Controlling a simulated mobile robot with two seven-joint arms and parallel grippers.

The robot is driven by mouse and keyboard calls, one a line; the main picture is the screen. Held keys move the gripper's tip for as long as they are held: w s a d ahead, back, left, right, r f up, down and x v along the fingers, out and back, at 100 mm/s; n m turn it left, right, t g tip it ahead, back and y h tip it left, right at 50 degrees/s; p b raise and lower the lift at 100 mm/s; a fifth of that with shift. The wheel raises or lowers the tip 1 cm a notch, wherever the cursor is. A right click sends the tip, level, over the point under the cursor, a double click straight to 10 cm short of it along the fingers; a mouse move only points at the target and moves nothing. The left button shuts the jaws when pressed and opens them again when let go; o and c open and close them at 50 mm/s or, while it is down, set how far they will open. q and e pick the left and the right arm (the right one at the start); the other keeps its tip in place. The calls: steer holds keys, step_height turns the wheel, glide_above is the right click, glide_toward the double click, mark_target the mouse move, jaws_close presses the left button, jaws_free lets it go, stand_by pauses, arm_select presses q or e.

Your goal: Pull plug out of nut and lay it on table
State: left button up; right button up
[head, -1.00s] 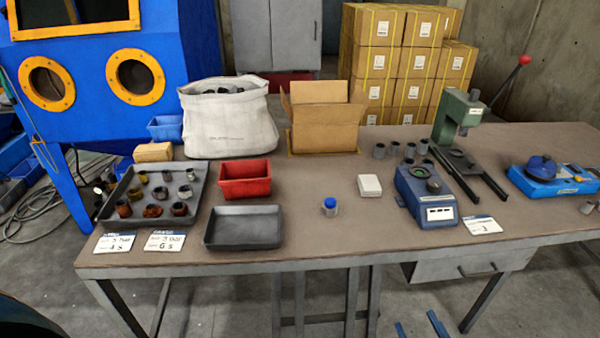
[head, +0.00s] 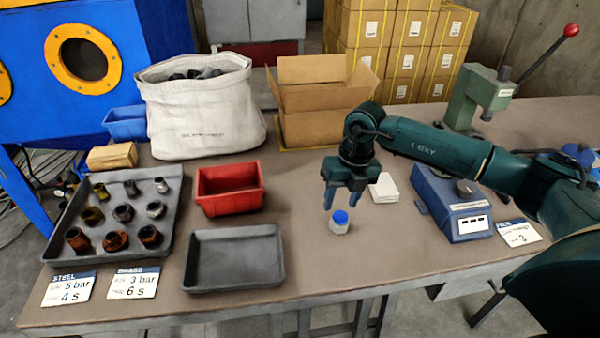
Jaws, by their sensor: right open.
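A small grey nut (head: 338,227) stands upright on the table, with a blue plug (head: 340,216) seated in its top. My right gripper (head: 341,205) points down just above and behind the plug, its blue-tipped fingers apart. Whether the fingers touch the plug cannot be told from this view. My left gripper is out of view.
An empty dark tray (head: 235,286) lies left of the nut, with a red bin (head: 230,212) behind it. A grey tray (head: 172,240) with several rusty fittings is at far left. A white block (head: 384,190) and a blue device (head: 452,236) are to the right. Bare table surrounds the nut.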

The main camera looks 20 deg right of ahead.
mark_target(341, 215)
steer(key=shift+w+d+r+h, duration=0.2)
steer(key=shift+w+d+h, duration=0.1)
steer(key=shift+w+d, duration=0.2)
steer(key=shift+w+d+r+h, duration=0.2)
steer(key=shift+w+d+h, duration=0.15)
steer(key=shift+d, duration=0.15)
steer(key=shift+f+b, duration=0.55)
steer(key=shift+f, duration=0.05)
step_height(341, 215, down, 5)
steer(key=b, duration=0.3)
steer(key=shift+a+b, duration=0.15)
steer(key=shift+b, duration=0.2)
steer(key=shift+f, duration=0.3)
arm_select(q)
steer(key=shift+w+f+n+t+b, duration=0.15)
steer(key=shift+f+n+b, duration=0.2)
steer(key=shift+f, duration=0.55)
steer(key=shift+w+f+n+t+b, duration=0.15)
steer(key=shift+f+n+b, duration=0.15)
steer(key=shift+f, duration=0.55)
arm_select(e)
steer(key=shift+w+f, duration=0.1)
steer(key=shift+f, duration=0.4)
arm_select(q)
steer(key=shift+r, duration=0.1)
arm_select(e)
steer(key=shift+c, duration=0.2)
